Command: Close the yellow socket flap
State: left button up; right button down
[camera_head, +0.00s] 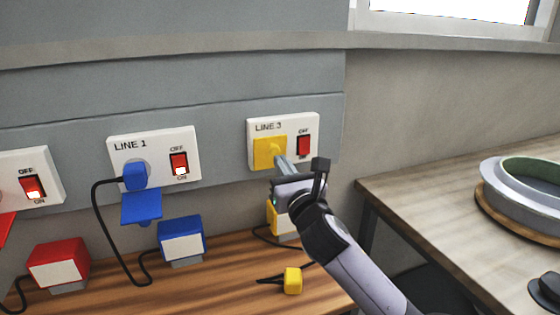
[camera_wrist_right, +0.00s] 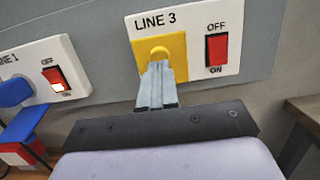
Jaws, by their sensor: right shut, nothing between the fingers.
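The yellow socket flap (camera_head: 265,152) is on the white LINE 3 panel (camera_head: 312,128) on the wall. It lies flat over the socket, and it also shows in the right wrist view (camera_wrist_right: 178,52). My right gripper (camera_head: 281,160) is shut and empty, with its fingertips at the lower middle of the flap; in the right wrist view the fingertips (camera_wrist_right: 158,68) overlap the flap's round raised part. I cannot tell whether they touch it. The LINE 3 switch (camera_head: 304,146) is red and unlit. My left gripper is not in view.
A yellow plug (camera_head: 292,281) lies on the wooden bench (camera_head: 225,290), near a yellow box (camera_head: 272,217) partly hidden by my arm. The LINE 1 panel (camera_head: 195,150) has a blue plug (camera_head: 134,177) in it and a blue flap (camera_head: 141,207) hanging open. A round mould (camera_head: 490,195) stands on the right table.

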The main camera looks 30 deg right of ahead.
jog(key=shift+x, duration=0.95)
